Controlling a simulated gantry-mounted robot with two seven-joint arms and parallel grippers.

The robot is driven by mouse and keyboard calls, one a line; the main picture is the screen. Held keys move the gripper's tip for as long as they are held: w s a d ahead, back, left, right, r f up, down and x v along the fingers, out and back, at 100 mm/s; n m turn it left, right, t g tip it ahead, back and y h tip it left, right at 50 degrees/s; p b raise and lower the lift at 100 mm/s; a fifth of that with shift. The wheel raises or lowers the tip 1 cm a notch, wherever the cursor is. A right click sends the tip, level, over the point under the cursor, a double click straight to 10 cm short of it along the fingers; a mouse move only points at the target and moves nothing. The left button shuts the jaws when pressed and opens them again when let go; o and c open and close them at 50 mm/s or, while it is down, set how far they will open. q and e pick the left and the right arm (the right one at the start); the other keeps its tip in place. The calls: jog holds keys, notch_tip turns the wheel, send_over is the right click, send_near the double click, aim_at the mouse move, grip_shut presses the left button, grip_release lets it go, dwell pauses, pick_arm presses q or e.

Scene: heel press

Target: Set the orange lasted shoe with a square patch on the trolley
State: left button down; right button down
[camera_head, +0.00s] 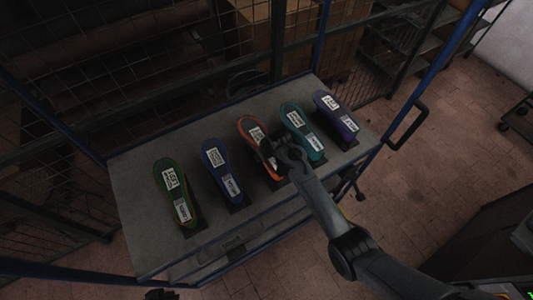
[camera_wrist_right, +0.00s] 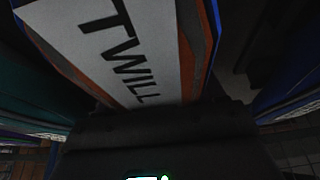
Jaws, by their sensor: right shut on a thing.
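The orange shoe (camera_head: 244,123) is in the middle of a row of shoes on a grey-topped, blue-framed trolley (camera_head: 140,236). It has a white label near its far end; I cannot make out a square patch. My right gripper (camera_head: 270,155) is shut on its near part and hides some of it. The right wrist view shows its orange side (camera_wrist_right: 90,82) and a white label reading "TWILL" close to the dark gripper body. I cannot tell whether the shoe rests on its dark support. A dark shape at the bottom edge may be my left gripper (camera_head: 161,295).
A green shoe (camera_head: 166,168) and a blue shoe (camera_head: 214,158) stand left of the orange one. A teal shoe (camera_head: 313,142) and a purple shoe (camera_head: 329,104) stand close on the right. Mesh fencing and shelves (camera_head: 405,38) lie behind.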

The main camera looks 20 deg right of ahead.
jog(key=shift+w+f, duration=0.1)
jog(key=shift+f, duration=0.15)
dwell(0.3)
jog(key=shift+c, duration=0.9)
grip_release()
jog(key=shift+o, duration=0.7)
jog(key=shift+f, duration=0.2)
jog(key=shift+v, duration=5.55)
